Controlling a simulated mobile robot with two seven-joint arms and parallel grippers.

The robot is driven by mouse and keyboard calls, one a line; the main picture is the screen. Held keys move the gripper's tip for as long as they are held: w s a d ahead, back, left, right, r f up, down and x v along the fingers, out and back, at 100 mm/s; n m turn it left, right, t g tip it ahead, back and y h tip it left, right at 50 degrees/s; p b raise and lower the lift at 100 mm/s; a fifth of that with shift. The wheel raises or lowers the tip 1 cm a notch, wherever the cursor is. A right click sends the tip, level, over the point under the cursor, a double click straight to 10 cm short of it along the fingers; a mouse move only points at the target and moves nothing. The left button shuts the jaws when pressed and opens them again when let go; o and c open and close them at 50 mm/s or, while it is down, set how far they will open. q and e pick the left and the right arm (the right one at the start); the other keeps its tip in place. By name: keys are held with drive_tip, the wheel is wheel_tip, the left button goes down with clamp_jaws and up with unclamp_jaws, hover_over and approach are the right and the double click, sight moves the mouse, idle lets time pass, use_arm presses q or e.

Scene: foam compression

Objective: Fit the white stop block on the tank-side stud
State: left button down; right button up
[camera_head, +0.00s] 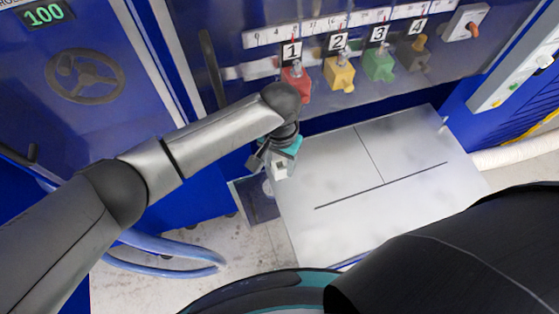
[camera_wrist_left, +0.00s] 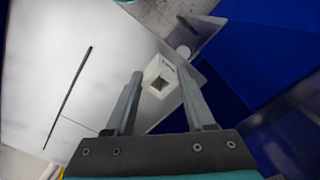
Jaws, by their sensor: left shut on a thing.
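The white stop block (camera_head: 279,171) is held at the tips of my left gripper (camera_head: 270,163), over the left edge of the pale metal table. In the left wrist view, the block (camera_wrist_left: 158,67) sits between the two fingertips of my left gripper (camera_wrist_left: 160,78), with a dark square hole showing in one face. A small round pale piece (camera_wrist_left: 183,51) lies beyond the block near the table corner; I cannot tell if it is the tank-side stud. My right gripper is out of the picture.
The metal table (camera_head: 400,205) has dark slots and is otherwise bare. Behind it stands a blue panel with numbered red (camera_head: 296,84), yellow (camera_head: 340,73) and green (camera_head: 379,64) handles. A blue hose (camera_head: 165,262) lies on the floor at left.

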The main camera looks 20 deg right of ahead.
sight(279, 171)
use_arm(q)
drive_tip(key=shift+f, duration=0.15)
drive_tip(key=shift+f+b, duration=0.9)
drive_tip(key=shift+f, duration=0.7)
drive_tip(key=shift+c, duration=0.9)
unclamp_jaws()
drive_tip(key=shift+r, duration=0.1)
wheel_tip(279, 171, up, 15)
drive_tip(key=p, duration=0.1)
